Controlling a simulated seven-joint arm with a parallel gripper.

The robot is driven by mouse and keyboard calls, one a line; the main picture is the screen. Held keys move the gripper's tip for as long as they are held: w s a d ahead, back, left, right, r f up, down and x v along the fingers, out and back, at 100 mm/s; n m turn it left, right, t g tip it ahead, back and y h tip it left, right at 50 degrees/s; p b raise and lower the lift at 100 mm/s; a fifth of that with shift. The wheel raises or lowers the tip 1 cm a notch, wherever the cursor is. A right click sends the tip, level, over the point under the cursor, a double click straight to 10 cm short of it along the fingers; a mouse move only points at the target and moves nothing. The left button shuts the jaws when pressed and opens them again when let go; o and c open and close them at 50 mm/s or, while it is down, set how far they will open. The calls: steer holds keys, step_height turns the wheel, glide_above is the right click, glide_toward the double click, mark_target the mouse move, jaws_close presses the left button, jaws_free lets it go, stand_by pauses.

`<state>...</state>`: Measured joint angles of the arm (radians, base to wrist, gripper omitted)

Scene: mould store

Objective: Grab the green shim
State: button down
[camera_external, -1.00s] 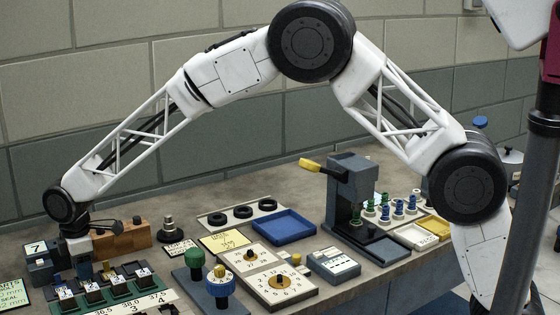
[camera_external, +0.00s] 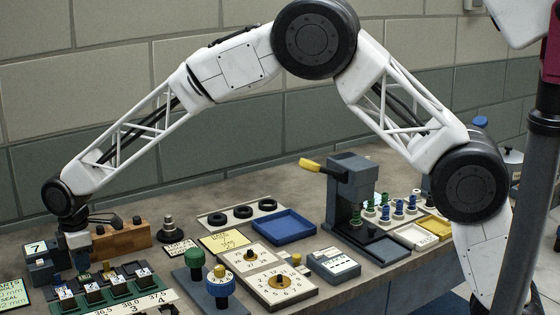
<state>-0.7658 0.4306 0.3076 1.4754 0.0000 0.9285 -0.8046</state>
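My gripper (camera_external: 82,262) points down at the far left of the bench, just behind a row of small dark blocks with white numbered tags (camera_external: 92,289). Its fingers are small and dark here, and I cannot tell whether they are open or shut or hold anything. Dark green shows around the tagged blocks, but I cannot make out a separate green shim. The area right under the fingers is partly hidden by the blocks.
A grey block marked 7 (camera_external: 38,262) stands left of my gripper and a wooden block (camera_external: 125,238) stands behind it. To the right are green and blue knobs (camera_external: 219,285), dial plates (camera_external: 282,285), an empty blue tray (camera_external: 284,227) and a grey lever press (camera_external: 350,190).

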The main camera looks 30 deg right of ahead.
step_height(320, 180, up, 8)
steer(key=shift+r, duration=0.2)
